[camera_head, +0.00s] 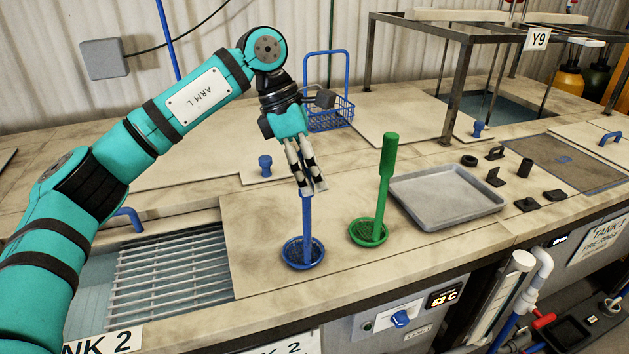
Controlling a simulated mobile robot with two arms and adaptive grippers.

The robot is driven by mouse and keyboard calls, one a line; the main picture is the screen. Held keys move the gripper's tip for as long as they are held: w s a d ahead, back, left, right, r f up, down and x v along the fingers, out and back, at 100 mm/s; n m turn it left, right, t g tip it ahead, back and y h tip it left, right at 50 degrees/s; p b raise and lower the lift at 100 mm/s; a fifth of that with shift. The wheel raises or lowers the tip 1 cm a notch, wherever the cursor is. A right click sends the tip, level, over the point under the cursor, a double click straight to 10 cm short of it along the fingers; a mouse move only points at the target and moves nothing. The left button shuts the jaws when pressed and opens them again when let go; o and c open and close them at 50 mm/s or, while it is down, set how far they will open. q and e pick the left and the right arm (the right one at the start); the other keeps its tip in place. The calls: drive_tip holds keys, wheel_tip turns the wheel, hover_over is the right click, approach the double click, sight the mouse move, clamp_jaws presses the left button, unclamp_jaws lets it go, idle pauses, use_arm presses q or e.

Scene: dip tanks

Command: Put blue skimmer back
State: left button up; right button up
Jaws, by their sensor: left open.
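The blue skimmer (307,228) stands upright on the beige counter lid, its round mesh bowl at the bottom resting on the surface. My left gripper (313,190) is directly above it, fingers pointing down at the top of its handle. The fingers are open; the upper end of the handle is partly hidden by them, and I cannot tell whether they touch it. A green skimmer (381,195) stands upright just to the right, apart from the blue one. My right gripper is not in view.
A grey tray (446,197) lies right of the green skimmer, with several small black parts (526,205) beyond it. An open tank with a slatted grate (172,272) is at left. A blue wire basket (330,112) and a metal frame (457,95) stand behind.

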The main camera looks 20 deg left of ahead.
use_arm(q)
drive_tip(key=b+v, duration=0.1)
drive_tip(key=v, duration=0.9)
drive_tip(key=shift+r+b, duration=0.25)
drive_tip(key=shift+b, duration=0.15)
drive_tip(key=shift+a, duration=0.1)
